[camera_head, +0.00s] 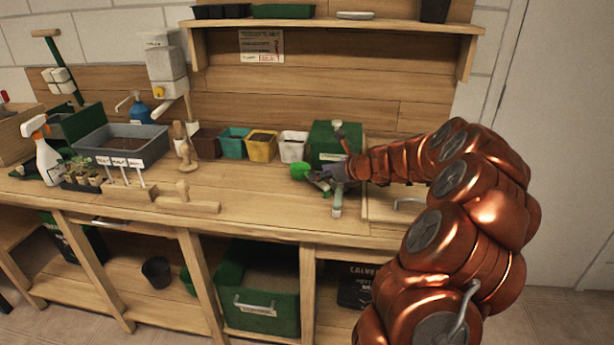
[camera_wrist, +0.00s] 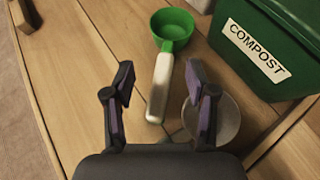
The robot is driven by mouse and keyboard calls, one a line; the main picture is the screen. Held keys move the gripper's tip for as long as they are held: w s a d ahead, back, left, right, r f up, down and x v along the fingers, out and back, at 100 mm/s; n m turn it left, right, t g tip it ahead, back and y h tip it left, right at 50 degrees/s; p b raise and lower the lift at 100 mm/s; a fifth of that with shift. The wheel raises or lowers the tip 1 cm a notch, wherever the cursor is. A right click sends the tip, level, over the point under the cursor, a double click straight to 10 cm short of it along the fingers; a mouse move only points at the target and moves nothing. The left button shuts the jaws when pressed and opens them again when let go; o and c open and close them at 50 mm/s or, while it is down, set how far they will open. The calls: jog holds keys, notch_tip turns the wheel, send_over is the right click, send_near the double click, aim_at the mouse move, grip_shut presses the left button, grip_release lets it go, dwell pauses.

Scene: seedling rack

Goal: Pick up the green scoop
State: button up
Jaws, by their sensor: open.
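The green scoop (camera_wrist: 173,30) lies on the wooden bench in the wrist view, its round green bowl away from me and its pale handle (camera_wrist: 160,88) pointing back toward my gripper. My gripper (camera_wrist: 160,84) is open, with one dark finger on each side of the handle in the picture. No finger clearly touches the handle, and the height between them is hard to tell. In the head view the green bowl (camera_head: 300,171) shows just left of my gripper (camera_head: 334,173), which hides most of the handle.
A green compost box (camera_wrist: 270,45) stands close on the right. A round greyish object (camera_wrist: 222,118) lies partly behind my right finger. Several small pots, including a yellow one (camera_head: 261,146), line the back. A wooden tool (camera_head: 187,199) lies left; bench between is clear.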

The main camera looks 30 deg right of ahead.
aim_at(299, 170)
jog(key=x, duration=0.5)
jog(key=shift+d+f, duration=0.15)
jog(key=shift+d, duration=0.1)
grip_shut()
